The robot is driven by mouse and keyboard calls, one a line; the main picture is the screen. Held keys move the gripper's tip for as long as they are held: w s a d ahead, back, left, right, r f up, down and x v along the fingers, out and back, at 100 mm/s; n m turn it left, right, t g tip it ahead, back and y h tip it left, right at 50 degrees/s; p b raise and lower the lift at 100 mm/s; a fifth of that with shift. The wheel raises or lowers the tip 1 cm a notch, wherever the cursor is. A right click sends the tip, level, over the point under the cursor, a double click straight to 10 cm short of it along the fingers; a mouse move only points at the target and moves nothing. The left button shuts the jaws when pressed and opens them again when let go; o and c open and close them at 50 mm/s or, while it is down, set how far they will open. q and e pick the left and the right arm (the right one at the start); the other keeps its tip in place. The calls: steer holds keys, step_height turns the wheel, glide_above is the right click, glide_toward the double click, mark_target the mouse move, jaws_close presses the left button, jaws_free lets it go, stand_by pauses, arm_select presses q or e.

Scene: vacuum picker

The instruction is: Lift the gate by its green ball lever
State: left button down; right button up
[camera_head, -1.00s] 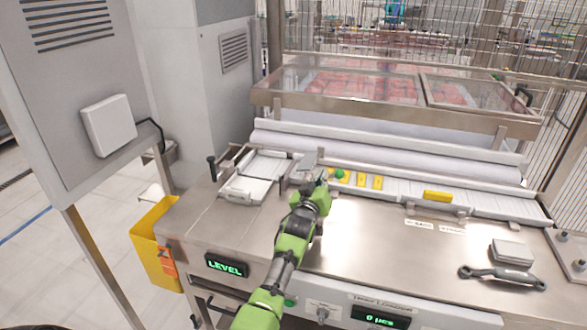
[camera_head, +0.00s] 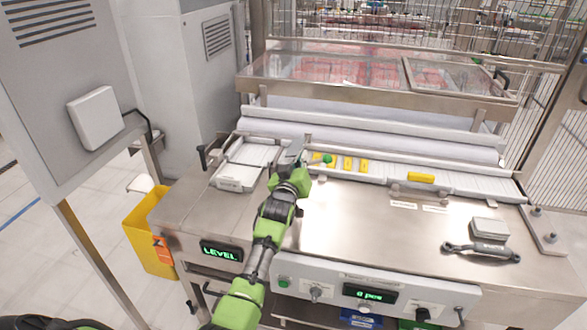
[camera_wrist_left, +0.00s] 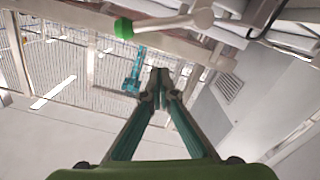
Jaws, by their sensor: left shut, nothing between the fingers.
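The green ball (camera_head: 327,160) of the lever stands at the machine's left middle, in front of the yellow pieces. In the left wrist view the green ball (camera_wrist_left: 123,28) sits at the end of a pale lever rod (camera_wrist_left: 172,22), above and left of my fingertips. My left gripper (camera_head: 298,167) is left of the ball and apart from it; its fingers are hard to make out there. In the left wrist view my left gripper (camera_wrist_left: 158,82) is shut and empty. I cannot clearly tell the gate from the metal parts by my wrist. My right gripper is not in view.
Several yellow pieces (camera_head: 347,164) lie on the white slatted strip behind the worktop (camera_head: 350,215). A white tray (camera_head: 245,165) is left of my arm. A grey-handled tool (camera_head: 482,252) lies at right. A yellow bin (camera_head: 148,232) hangs at left. The worktop's middle is clear.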

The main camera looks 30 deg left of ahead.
arm_select(q)
steer(key=v, duration=0.7)
steer(key=shift+d+b, duration=0.3)
steer(key=shift+b, duration=0.15)
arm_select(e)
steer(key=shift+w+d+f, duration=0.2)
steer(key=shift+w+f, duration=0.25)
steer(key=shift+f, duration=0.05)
arm_select(q)
steer(key=shift+f, duration=0.1)
